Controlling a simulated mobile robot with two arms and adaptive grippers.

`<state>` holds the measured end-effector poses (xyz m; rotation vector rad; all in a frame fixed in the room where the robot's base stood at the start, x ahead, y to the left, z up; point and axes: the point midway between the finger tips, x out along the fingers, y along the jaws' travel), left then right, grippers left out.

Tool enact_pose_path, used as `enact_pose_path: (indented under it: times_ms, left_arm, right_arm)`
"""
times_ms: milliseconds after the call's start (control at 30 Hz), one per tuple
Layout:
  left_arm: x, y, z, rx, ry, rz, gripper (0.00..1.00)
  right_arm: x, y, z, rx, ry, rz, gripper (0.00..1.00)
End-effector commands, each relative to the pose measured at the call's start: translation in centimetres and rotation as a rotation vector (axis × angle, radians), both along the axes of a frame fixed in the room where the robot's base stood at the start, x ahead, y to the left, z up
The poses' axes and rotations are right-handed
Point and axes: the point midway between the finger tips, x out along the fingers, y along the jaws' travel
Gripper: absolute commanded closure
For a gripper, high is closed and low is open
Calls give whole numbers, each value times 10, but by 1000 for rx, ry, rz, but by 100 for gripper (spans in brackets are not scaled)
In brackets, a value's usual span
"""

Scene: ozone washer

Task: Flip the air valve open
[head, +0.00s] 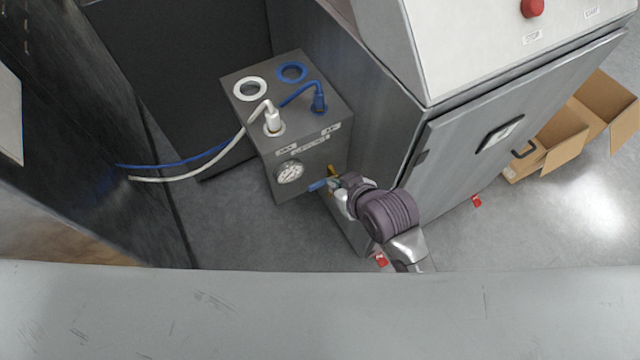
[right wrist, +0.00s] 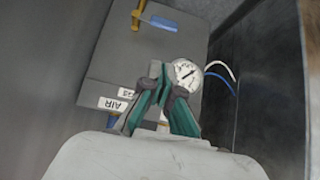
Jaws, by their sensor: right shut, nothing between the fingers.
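The air valve is a brass fitting with a blue lever (head: 318,185) on the front face of a dark grey box (head: 335,150). In the head view the lever sticks out to the left of the brass part (head: 333,171). The right wrist view shows the blue lever (right wrist: 163,23) at the top, beside its brass pipe (right wrist: 138,15). My right gripper (head: 342,182) is close to the valve in the head view and partly covers that area. In the right wrist view its fingers (right wrist: 161,70) are shut and empty, apart from the lever in the picture. My left gripper is not in view.
A pressure gauge (head: 290,172) sits on the box front, left of the valve. White (head: 190,176) and blue (head: 180,163) hoses plug into the box top. A steel cabinet (head: 470,150) stands right of the box. An open cardboard box (head: 560,140) lies on the floor beyond.

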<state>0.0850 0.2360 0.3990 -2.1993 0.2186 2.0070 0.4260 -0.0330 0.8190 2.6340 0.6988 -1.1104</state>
Motion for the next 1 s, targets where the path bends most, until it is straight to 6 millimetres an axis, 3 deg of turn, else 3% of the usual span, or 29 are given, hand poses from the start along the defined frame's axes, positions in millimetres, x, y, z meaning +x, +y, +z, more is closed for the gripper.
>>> enact_pose_path:
  times_ms: [167,533,1000]
  left_arm:
    - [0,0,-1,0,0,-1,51]
    - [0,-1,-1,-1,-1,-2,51]
    - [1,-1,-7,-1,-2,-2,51]
  right_arm:
    - [-1,2,10,5,-11,6,100]
    - [4,4,5,6,-12,5,100]
    - [58,36,-58,6,-10,6,100]
